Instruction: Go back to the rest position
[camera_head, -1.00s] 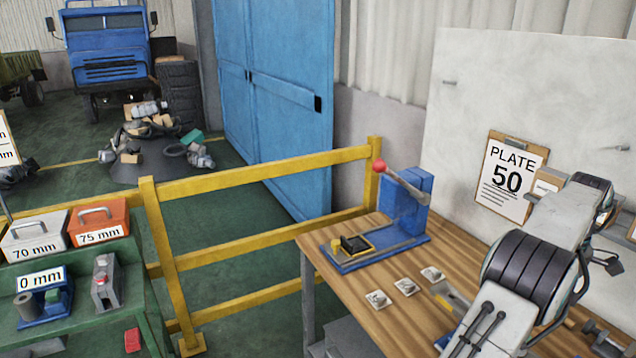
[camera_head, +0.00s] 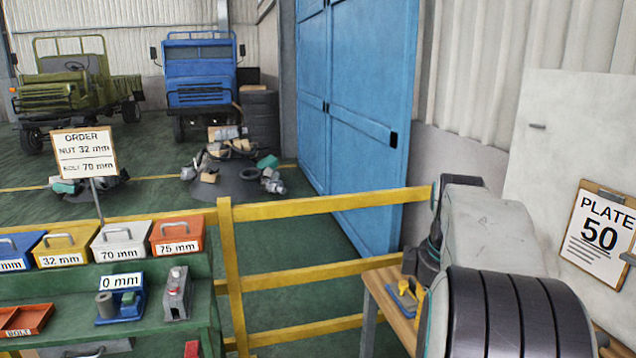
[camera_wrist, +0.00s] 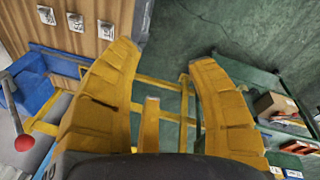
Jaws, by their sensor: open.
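Past the fingertips are the green floor (camera_wrist: 185,30) and a yellow railing. In the head view my arm fills the lower right and hides most of the wooden workbench (camera_head: 385,287). In the wrist view the bench (camera_wrist: 70,18) lies left of the fingers, with small white cards and a blue press with a red knob (camera_wrist: 24,142).
A yellow railing (camera_head: 300,275) stands between the bench and a green shelf (camera_head: 60,290). The shelf holds labelled boxes, including a white 70 mm box (camera_head: 122,243) and a red 75 mm box (camera_head: 177,236). Trucks and scrap heaps are behind. A PLATE 50 clipboard (camera_head: 600,230) hangs at right.

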